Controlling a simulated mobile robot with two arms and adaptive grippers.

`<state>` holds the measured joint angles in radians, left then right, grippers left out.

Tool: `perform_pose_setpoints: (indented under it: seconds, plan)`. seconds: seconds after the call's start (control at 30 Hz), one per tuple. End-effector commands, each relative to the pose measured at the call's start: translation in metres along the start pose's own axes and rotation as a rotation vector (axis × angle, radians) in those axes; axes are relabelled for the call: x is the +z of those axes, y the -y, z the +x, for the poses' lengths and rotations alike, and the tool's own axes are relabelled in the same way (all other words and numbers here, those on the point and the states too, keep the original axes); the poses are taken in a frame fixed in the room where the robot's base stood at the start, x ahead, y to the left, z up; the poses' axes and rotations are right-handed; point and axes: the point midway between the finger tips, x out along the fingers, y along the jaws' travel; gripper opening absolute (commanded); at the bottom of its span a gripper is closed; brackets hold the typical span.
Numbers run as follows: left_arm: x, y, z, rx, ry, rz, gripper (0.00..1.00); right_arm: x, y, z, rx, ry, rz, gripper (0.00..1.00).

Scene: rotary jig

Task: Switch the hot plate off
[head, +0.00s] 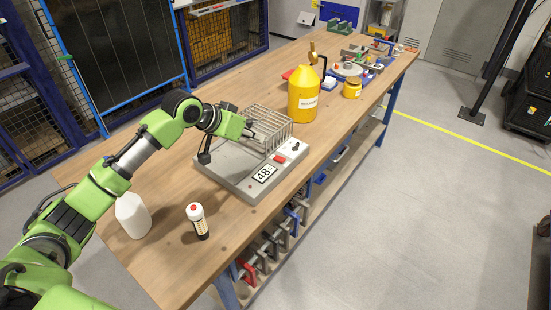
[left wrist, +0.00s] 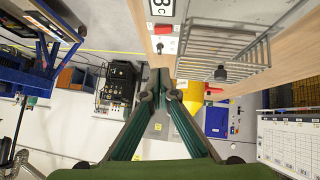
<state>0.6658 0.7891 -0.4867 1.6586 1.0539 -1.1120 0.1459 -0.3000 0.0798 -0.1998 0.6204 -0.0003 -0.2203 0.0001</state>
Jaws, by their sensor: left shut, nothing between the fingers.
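The hot plate (head: 229,177) is a grey box on the wooden bench, with a wire rack (head: 270,124) on top. Its front panel has a display (head: 264,174) reading about 48, a red switch (head: 279,158) and a black knob (head: 295,146). In the left wrist view, the display (left wrist: 162,7), red switch (left wrist: 162,29) and black knob (left wrist: 160,47) line up above my fingertips. My left gripper (head: 256,134) is over the hot plate beside the rack. In the left wrist view its fingers (left wrist: 160,73) are together and empty. My right gripper is not in view.
A yellow container (head: 303,98) stands behind the hot plate, with a small yellow jar (head: 352,89) farther back. A white bottle (head: 132,216) and a red-capped bottle (head: 198,222) stand on the near bench (head: 172,270). The rack rises close to my gripper.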

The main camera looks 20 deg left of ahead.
Motion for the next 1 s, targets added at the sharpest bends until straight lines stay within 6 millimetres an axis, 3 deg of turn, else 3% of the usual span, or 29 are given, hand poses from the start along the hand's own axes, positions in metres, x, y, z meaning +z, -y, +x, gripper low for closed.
perform_pose_setpoints:
  seconds: [0.37, 1.0]
  plan:
    - [-0.001, 0.0, 0.007, 0.0, 0.002, -0.003, 0.0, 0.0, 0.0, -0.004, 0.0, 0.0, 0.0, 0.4]
    - [0.005, -0.001, 0.105, -0.001, 0.005, -0.002, 0.0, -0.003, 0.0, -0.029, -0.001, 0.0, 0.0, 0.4]
